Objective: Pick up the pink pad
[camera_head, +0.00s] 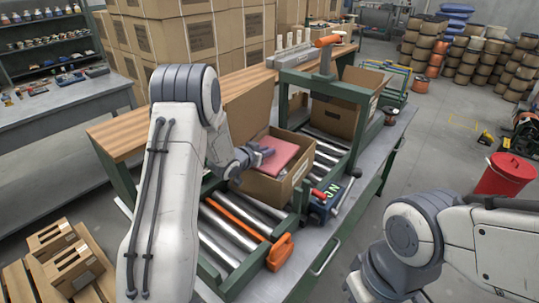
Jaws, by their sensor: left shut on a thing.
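The pink pad (278,154) is at the open top of a cardboard box (272,189) on the roller conveyor. It is tilted and partly inside the box. My left gripper (262,155) reaches in from the left at the pad's near-left edge and is shut on it. The fingertips are small and partly hidden by the wrist. My right arm is at the lower right, and its gripper is out of the picture.
A red bin (505,174) stands on the floor at right.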

